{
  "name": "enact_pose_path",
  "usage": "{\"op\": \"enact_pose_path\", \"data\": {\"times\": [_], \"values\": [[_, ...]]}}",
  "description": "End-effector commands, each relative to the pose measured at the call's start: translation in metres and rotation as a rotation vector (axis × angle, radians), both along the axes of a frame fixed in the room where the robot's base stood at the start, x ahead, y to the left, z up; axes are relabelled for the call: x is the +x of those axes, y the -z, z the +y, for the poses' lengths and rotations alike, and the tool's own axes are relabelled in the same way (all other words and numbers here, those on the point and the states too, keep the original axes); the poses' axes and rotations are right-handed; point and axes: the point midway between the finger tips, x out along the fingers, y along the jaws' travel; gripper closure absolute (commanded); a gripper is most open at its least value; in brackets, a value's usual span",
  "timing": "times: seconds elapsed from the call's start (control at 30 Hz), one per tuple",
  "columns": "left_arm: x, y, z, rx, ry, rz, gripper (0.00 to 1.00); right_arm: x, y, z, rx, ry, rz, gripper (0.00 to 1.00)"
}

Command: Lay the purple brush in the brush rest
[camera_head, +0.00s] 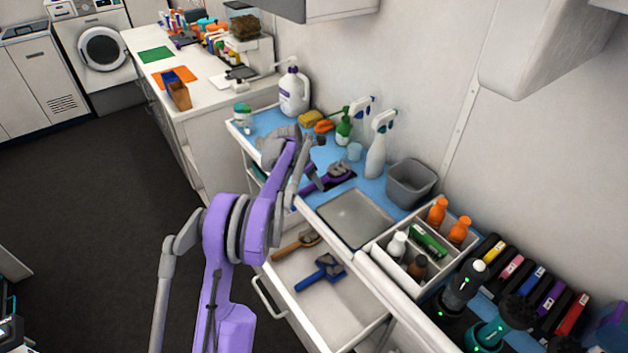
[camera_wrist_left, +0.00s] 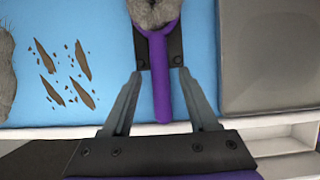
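The purple brush (camera_head: 333,173) lies on the blue worktop, its head full of grey fur. In the left wrist view its purple handle (camera_wrist_left: 161,85) points toward my gripper. My right gripper is out of view.
A grey tray (camera_head: 357,217) lies right of the brush. Spray bottles (camera_head: 376,150) and a grey bin (camera_head: 410,182) stand behind. An open drawer (camera_head: 345,318) below holds a blue brush (camera_head: 320,273) and a brown brush (camera_head: 296,244). Brown scraps (camera_wrist_left: 60,75) lie left of the brush.

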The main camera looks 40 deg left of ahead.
Motion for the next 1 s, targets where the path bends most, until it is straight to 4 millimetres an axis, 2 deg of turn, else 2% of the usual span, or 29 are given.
{"op": "enact_pose_path", "data": {"times": [0.23,0.37,0.47,0.8,1.0], "values": [[0.000,-0.001,0.000,0.000,0.000,0.000,0.41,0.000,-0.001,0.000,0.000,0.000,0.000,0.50],[-0.003,-0.010,0.001,0.000,-0.001,0.000,0.41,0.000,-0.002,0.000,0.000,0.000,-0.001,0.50],[-0.009,-0.024,0.003,0.001,-0.001,0.000,0.41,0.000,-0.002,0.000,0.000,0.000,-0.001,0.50],[-0.036,-0.089,0.010,0.001,-0.001,0.000,0.41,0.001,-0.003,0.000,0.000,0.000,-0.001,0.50],[-0.044,-0.109,0.013,0.000,0.000,0.000,0.41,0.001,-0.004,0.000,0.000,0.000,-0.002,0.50]]}}
